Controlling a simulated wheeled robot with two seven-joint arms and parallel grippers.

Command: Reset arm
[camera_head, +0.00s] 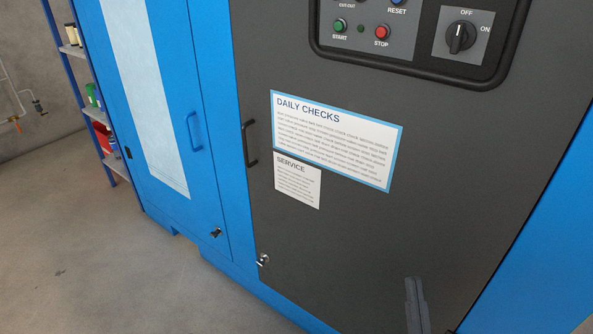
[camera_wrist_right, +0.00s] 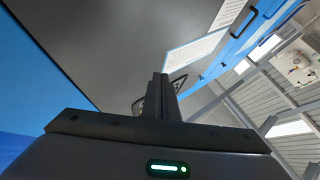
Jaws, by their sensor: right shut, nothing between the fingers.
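My right gripper (camera_head: 414,288) shows at the lower right of the head view, in front of the dark grey cabinet door (camera_head: 360,235). Its narrow dark fingers are together with nothing between them. In the right wrist view the shut fingers (camera_wrist_right: 161,90) point up and away, with the grey door behind them on the left. I cannot tell the exact gap between the fingertips and the door. My left gripper is in neither view.
The control panel (camera_head: 405,62) has start and stop buttons and a rotary switch (camera_head: 459,38). A black handle (camera_head: 250,144) and a blue door handle (camera_head: 193,132) stick out. A shelf rack (camera_head: 97,115) stands at the left. The concrete floor (camera_head: 90,250) at lower left is clear.

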